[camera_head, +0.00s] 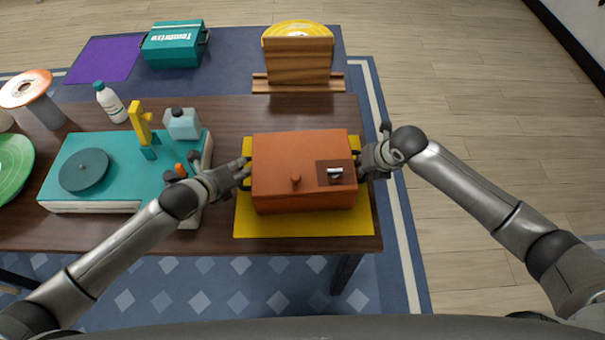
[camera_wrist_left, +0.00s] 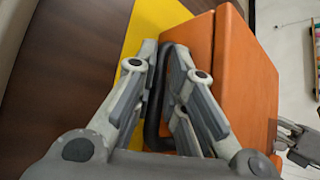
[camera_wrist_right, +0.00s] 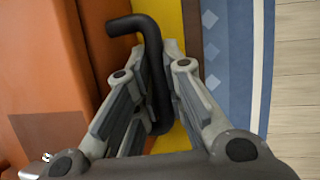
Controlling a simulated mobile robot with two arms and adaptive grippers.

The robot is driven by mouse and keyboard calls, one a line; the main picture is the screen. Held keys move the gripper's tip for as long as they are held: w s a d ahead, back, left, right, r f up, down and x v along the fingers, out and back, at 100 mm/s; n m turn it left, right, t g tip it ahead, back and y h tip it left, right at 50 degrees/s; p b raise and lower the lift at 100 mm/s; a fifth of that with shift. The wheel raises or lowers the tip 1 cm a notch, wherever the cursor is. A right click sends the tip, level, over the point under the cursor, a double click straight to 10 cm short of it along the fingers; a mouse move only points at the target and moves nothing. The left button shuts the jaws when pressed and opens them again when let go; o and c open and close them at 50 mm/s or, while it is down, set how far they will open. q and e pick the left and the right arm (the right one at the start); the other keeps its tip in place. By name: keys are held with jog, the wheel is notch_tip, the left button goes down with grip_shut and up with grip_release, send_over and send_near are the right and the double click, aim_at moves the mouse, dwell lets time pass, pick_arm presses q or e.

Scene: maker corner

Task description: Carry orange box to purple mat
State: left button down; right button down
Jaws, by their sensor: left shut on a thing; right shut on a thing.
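The orange box (camera_head: 295,165) sits on or just above the yellow mat (camera_head: 300,224) at the right of the near table; I cannot tell whether it touches. It has a knob and a dark panel on top. My left gripper (camera_head: 243,172) is shut on the dark handle (camera_wrist_left: 155,100) at the box's left side. My right gripper (camera_head: 364,165) is shut on the other dark handle (camera_wrist_right: 153,70) at its right side. The purple mat (camera_head: 104,59) lies on the far table at the left, and its visible part is bare.
A teal box (camera_head: 173,48) stands just right of the purple mat. A wooden rack (camera_head: 297,62) with a yellow disc is at the far table's right. A teal record player (camera_head: 108,180), white bottle (camera_head: 111,104) and spool (camera_head: 45,107) stand left on the near table (camera_head: 230,118).

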pick_arm(q)
jog(key=shift+r, duration=0.2)
pick_arm(e)
jog(key=shift+w+r, duration=0.1)
jog(key=shift+r, duration=0.1)
